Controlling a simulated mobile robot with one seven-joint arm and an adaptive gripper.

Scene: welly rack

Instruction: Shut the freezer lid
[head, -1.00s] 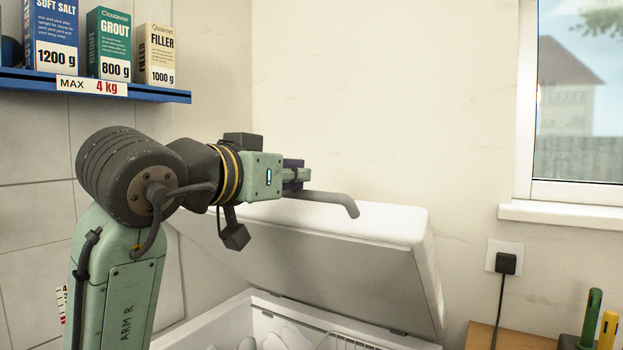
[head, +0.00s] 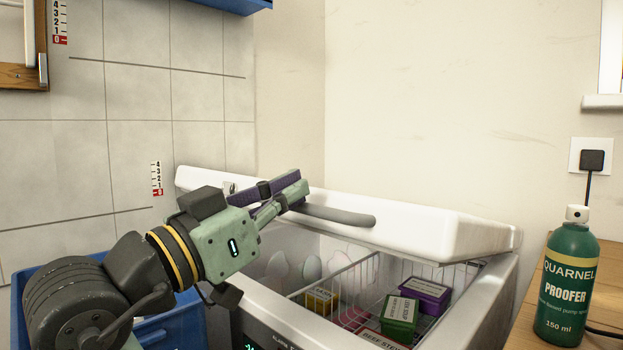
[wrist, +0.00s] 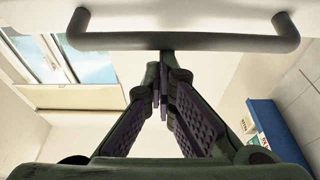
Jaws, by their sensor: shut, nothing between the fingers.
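The white freezer lid (head: 430,222) is tilted at a low angle over the white chest freezer (head: 480,300), with a gap at its front edge. A grey bar handle (head: 345,216) runs along the lid; it spans the top of the wrist view (wrist: 185,42). My gripper (head: 297,194) is at the left end of the handle in the head view, fingers together and empty. In the wrist view, its fingertips (wrist: 163,90) meet just below the middle of the bar. I cannot tell whether they touch the bar or lid.
Inside the freezer are a wire basket and boxes, including a green box (head: 399,315) and a purple box (head: 425,294). A green spray bottle (head: 566,285) stands on the wooden worktop at right. A blue crate (head: 45,282) is at lower left.

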